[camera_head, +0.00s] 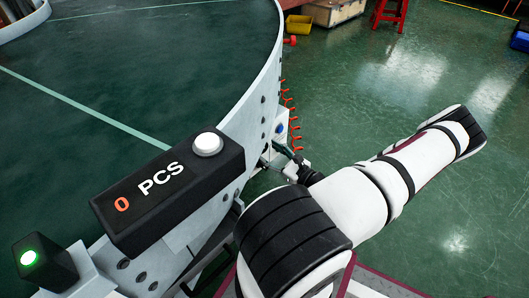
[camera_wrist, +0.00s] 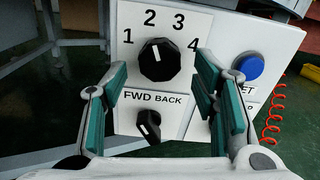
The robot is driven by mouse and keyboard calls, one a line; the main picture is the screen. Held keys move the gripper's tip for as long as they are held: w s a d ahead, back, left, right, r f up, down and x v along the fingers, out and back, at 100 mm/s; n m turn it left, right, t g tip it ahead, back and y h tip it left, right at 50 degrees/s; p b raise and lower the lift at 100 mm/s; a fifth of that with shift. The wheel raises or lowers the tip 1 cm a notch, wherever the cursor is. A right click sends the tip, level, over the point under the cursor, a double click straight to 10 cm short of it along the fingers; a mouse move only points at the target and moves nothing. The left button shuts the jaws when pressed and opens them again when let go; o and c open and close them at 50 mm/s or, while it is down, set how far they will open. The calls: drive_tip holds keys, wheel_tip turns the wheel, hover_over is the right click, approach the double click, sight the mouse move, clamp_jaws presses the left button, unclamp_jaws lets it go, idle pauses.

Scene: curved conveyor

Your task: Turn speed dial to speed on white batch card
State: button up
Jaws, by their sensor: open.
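The speed dial (camera_wrist: 159,62) is a round black knob on a white control panel (camera_wrist: 125,75), with the numbers 1 to 4 around it. Its white mark points up and slightly left, toward the 2. My gripper (camera_wrist: 161,68) is open, its teal-padded fingers on either side of the dial in the wrist view. I cannot tell whether they touch it. In the head view the panel (camera_head: 279,128) is small on the conveyor's outer side, and my gripper is beside it, mostly hidden. I see no white batch card in either view.
Below the dial is a black FWD/BACK switch (camera_wrist: 148,126), right of it a blue button (camera_wrist: 250,66). A red coiled cable (camera_wrist: 270,125) hangs at the right. A counter (camera_head: 165,185) reading 0 PCS and a green lamp (camera_head: 29,258) stand by the conveyor (camera_head: 130,60). Open floor lies right.

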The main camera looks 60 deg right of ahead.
drive_tip(key=shift+b+x, duration=0.35)
drive_tip(key=shift+x, duration=1.1)
drive_tip(key=c, duration=1.2)
drive_tip(key=shift+r+n+p, duration=0.1)
drive_tip(key=shift+n+p, duration=0.2)
drive_tip(key=shift+p, duration=0.15)
drive_tip(key=n+p, duration=0.3)
drive_tip(key=p, duration=0.1)
drive_tip(key=shift+r, duration=0.1)
drive_tip(key=n+p, duration=0.3)
drive_tip(key=n, duration=0.2)
drive_tip(key=shift+p, duration=0.3)
drive_tip(key=shift+d+n, duration=0.1)
drive_tip(key=shift+n, duration=0.3)
